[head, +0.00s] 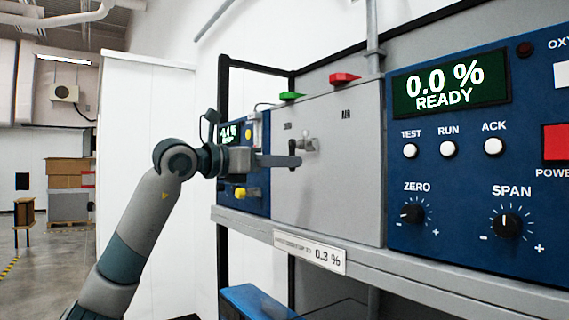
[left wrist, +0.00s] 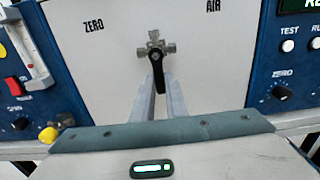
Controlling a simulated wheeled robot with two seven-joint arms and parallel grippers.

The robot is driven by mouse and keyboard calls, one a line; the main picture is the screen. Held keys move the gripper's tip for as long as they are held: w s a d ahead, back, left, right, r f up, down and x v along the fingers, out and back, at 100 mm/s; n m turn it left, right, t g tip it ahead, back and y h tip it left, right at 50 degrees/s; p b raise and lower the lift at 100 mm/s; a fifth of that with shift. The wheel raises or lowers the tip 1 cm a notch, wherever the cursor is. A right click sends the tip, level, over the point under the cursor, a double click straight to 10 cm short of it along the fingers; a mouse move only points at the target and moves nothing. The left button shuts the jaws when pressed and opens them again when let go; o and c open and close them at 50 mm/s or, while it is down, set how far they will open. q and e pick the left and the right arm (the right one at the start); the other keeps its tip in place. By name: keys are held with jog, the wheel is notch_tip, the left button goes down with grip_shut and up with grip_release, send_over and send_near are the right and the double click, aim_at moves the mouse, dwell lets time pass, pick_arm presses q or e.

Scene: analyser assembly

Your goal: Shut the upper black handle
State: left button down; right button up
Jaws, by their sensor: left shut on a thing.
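The black handle (left wrist: 158,76) hangs down from a metal valve fitting (left wrist: 156,47) on the grey panel, below and between the ZERO and AIR labels. In the head view, the black handle (head: 292,147) shows as a small dark piece beside the metal fitting (head: 308,145). My left gripper (head: 288,160) reaches in from the left up to the panel. In the left wrist view, its two fingers (left wrist: 160,102) are on either side of the black handle, shut on it. The handle's lower end is partly hidden between the fingers. My right gripper is in neither view.
A green lever (head: 291,96) and a red lever (head: 345,78) stick out at the grey panel's top edge. A blue analyser (head: 470,180) with knobs and buttons stands at right, another blue unit (head: 258,190) behind my gripper. A shelf edge (head: 400,268) runs below.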

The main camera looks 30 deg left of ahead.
pick_arm(q)
jog(key=c, duration=1.8)
grip_release()
jog(key=shift+o, duration=0.2)
jog(key=shift+s+a, duration=0.1)
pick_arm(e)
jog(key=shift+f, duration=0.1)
